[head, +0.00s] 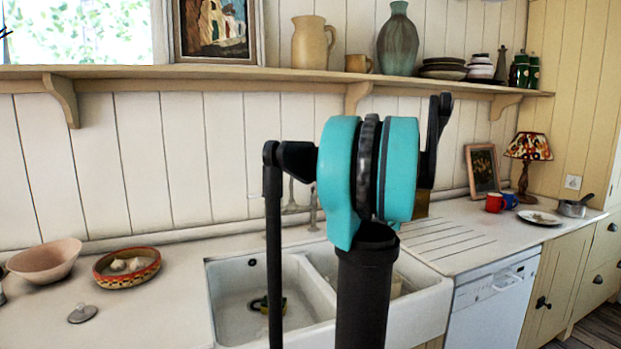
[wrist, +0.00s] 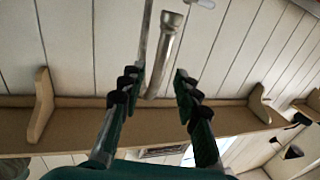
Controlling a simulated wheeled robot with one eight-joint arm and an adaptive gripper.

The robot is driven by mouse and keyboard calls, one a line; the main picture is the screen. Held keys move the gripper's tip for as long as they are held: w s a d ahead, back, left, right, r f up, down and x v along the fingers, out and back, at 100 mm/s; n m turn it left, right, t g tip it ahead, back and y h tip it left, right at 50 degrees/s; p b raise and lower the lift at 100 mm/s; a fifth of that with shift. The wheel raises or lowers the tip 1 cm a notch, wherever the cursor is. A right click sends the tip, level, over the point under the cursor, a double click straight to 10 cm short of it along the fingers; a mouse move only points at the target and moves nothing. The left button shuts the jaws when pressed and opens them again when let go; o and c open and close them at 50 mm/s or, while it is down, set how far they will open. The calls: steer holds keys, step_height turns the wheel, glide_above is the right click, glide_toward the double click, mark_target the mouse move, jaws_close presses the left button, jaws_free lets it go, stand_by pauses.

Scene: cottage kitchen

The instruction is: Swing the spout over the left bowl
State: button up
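The metal spout (wrist: 163,55) shows in the wrist view as a grey tube with a wider end. Its lower part lies between the fingertips of my gripper (wrist: 157,80), with visible gaps on both sides. My gripper is open. In the head view the tap (head: 291,207) stands behind the sink, partly hidden by my arm, so I cannot tell where the spout points. The left bowl (head: 228,290) of the white double sink is mostly visible. The right bowl (head: 322,262) is partly behind my arm.
A pink bowl (head: 45,260) and a patterned dish (head: 127,267) stand on the left counter. A shelf (head: 230,74) with jugs and dishes runs above. The ribbed drainer (head: 440,240) is clear.

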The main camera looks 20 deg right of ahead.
steer(key=x, duration=0.9)
steer(key=shift+w+a, duration=0.1)
jaws_close()
